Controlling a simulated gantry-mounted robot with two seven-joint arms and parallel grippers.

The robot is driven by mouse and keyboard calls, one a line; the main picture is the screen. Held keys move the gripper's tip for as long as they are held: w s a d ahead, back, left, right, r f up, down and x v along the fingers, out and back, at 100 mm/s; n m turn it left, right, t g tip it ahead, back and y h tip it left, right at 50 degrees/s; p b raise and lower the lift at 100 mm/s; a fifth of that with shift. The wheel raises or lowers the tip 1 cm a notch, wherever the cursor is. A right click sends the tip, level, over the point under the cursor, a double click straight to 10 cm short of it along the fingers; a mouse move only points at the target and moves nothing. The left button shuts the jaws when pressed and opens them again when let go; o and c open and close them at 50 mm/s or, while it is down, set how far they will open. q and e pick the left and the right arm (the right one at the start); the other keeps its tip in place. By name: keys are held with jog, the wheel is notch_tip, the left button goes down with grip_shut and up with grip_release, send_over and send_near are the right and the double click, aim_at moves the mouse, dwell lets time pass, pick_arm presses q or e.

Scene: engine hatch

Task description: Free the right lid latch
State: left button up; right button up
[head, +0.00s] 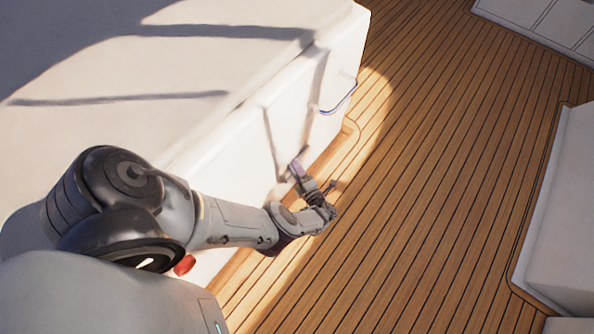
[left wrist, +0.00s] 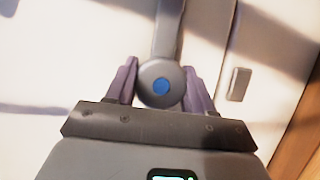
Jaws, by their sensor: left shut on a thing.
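My left gripper (head: 298,165) is at the front wall of the white hatch box (head: 335,55). In the left wrist view the two purple fingers (left wrist: 160,85) stand on either side of a grey latch with a rounded end and a blue dot (left wrist: 168,25). The gripper is shut on this latch. The latch's arm runs up out of the top of the wrist view. In the head view the latch is too small and hidden by the gripper to make out. My right gripper is in neither view.
A curved handle (head: 338,98) sticks out of the box wall farther along. A small grey plate (left wrist: 238,83) sits on the white panel right of the latch. A red round part (head: 184,265) shows below my arm. The wooden deck (head: 430,150) is clear.

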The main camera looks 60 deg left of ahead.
pick_arm(q)
jog(key=shift+n, duration=0.3)
dwell(0.4)
jog(key=o, duration=1)
